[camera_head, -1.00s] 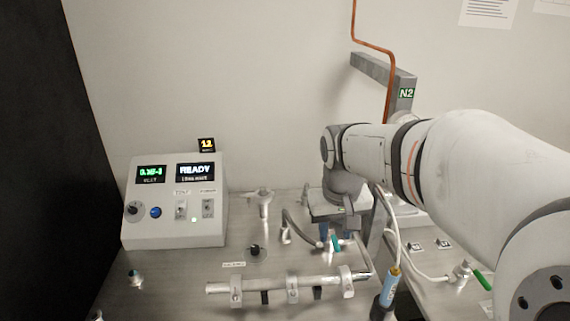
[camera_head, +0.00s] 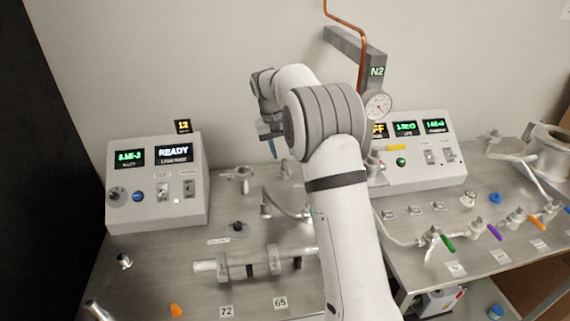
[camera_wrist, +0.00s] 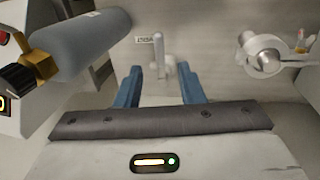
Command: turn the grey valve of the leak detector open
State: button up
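The leak detector (camera_head: 155,212) is the white box with a READY display at the left of the head view. A small grey upright piece (camera_head: 285,171), which looks like the grey valve, stands on the bench to its right. In the wrist view a grey lever-like piece (camera_wrist: 157,56) lies ahead of the gap between my fingers, with a label behind it. My gripper (camera_head: 273,149) is above the bench near that piece. Its blue fingers (camera_wrist: 161,76) are apart with nothing gripped. Contact with the lever cannot be told; my arm hides part of the bench.
A metal flanged fitting (camera_head: 240,177) stands left of the grey piece; a round metal port (camera_wrist: 262,54) shows right in the wrist view. A grey cylinder with brass fitting (camera_wrist: 85,45) is close at left. A clamped horizontal tube (camera_head: 233,266) crosses the front; a second display box (camera_head: 440,165) stands right.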

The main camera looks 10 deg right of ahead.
aim_at(288, 169)
jog(key=f, duration=0.3)
jog(key=d+f, duration=0.1)
jog(key=f, duration=0.2)
jog(key=shift+d+f, duration=0.1)
jog(key=shift+d, duration=0.05)
jog(key=shift+c, duration=0.2)
grip_shut()
